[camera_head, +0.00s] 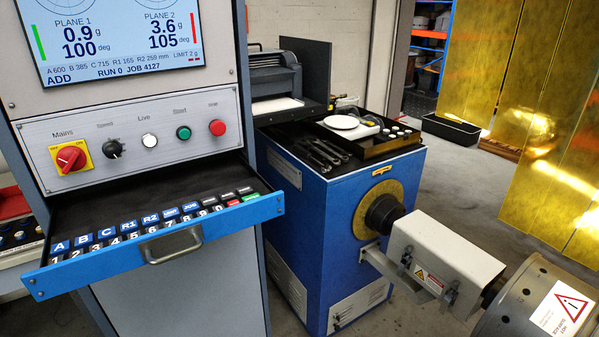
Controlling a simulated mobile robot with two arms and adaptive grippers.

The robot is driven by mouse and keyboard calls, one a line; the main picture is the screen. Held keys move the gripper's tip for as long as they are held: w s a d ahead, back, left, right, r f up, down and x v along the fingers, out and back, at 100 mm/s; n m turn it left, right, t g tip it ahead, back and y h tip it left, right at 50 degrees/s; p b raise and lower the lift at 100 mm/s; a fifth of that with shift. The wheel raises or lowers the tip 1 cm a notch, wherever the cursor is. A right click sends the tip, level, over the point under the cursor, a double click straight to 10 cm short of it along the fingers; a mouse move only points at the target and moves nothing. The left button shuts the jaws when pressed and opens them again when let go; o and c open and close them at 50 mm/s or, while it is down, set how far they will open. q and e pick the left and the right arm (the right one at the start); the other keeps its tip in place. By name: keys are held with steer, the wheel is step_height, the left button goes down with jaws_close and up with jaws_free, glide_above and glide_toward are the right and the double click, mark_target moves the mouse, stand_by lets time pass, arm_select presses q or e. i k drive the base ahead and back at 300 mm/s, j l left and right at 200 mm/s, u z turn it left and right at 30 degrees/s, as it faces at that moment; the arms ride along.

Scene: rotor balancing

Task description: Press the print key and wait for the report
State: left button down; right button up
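The key drawer (269,206) is pulled out below the control panel, with a metal handle at its front. Its keys (140,226) include blue A, B, C, R1 and R2 keys, black number keys, and a red and a green key at the right end. I cannot make out which is the print key. The screen (120,35) reads plane 1 0.9 g at 100 deg, plane 2 3.6 g at 105 deg, ADD, RUN 0, JOB 4127. A dark printer (270,72) stands behind the cabinet with white paper (277,105) at its front. Neither gripper is in view.
The panel carries a red mains switch (70,157), a knob and several buttons. A blue machine (325,215) with wrenches (322,152) and a tray (390,147) on top stands right of the drawer. Its shaft guard (440,250) reaches right. Yellow curtains (545,110) hang at right.

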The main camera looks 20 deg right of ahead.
mark_target(246, 190)
steer(key=l, duration=0.4)
steer(key=i+l, duration=0.15)
steer(key=l, duration=0.7)
steer(key=i, duration=0.05)
